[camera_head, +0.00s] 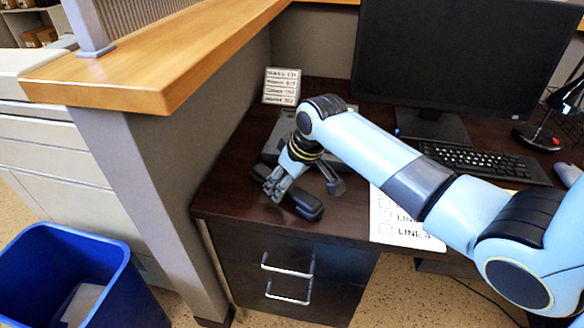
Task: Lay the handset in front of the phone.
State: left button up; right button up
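The black handset (306,205) lies on the dark desk, near its front left edge and in front of the phone. The grey phone (283,134) sits behind it, partly hidden by my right arm and gripper. My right gripper (304,188) points down over the handset with its fingers spread apart. Its left finger covers the middle of the handset, and its right finger is off to the handset's right. I cannot tell whether a finger touches the handset. My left gripper is not in view.
A sign card (282,86) stands behind the phone. A paper with line labels (392,228) lies to the right, partly under my arm in the picture. A monitor (462,55) and keyboard (480,163) are farther back. A partition (190,150) borders the desk on the left.

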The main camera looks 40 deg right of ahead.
jog(key=p+v, duration=0.1)
jog(key=v, duration=1)
jog(key=shift+p, duration=0.4)
